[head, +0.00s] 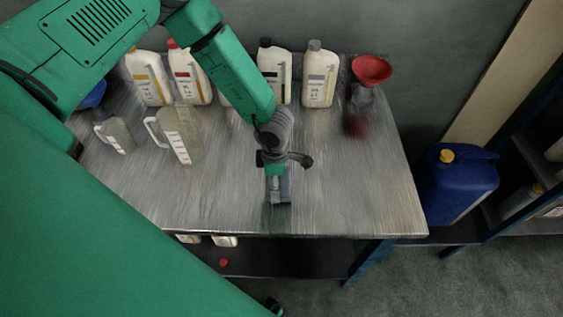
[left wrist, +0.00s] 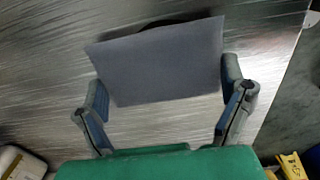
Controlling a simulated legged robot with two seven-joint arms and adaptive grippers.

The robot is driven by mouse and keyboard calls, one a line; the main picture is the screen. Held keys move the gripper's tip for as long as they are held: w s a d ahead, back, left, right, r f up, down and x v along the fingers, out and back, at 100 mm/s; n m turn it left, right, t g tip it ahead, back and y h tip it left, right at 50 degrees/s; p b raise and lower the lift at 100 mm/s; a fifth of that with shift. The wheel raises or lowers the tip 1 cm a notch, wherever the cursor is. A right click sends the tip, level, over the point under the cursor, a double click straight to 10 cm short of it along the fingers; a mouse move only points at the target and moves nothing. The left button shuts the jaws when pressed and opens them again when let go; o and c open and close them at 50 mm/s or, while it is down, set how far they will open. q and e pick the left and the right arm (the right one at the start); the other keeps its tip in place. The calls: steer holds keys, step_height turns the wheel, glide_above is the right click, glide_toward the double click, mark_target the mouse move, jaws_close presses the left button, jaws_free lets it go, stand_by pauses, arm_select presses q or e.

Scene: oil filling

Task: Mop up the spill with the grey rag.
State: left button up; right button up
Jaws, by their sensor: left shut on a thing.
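My left gripper (head: 277,185) is over the front middle of the metal table, pointing down. In the left wrist view the left gripper (left wrist: 165,100) has its fingers on either side of the flat grey rag (left wrist: 160,62), shut on it. In the head view the rag (head: 285,190) is small and partly hidden by the gripper. A dark patch (head: 275,218), which looks like the spill, lies by the table's front edge just below the gripper. A dark curved edge (left wrist: 170,20) shows behind the rag in the wrist view. I cannot tell whether the rag touches the table. My right gripper is not in view.
Several white bottles (head: 319,75) stand along the back of the table (head: 350,195). Clear jugs (head: 182,135) stand at the left. A red funnel (head: 371,70) is at the back right. A blue canister (head: 458,180) is beside the table. The table's right front is clear.

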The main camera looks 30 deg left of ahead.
arm_select(q)
steer(key=shift+d, duration=0.1)
steer(key=shift+d+r, duration=0.1)
steer(key=shift+r, duration=0.05)
steer(key=shift+r+p, duration=0.3)
steer(key=shift+p, duration=0.05)
step_height(320, 180, up, 4)
steer(key=p, duration=0.3)
steer(key=shift+r, duration=1.1)
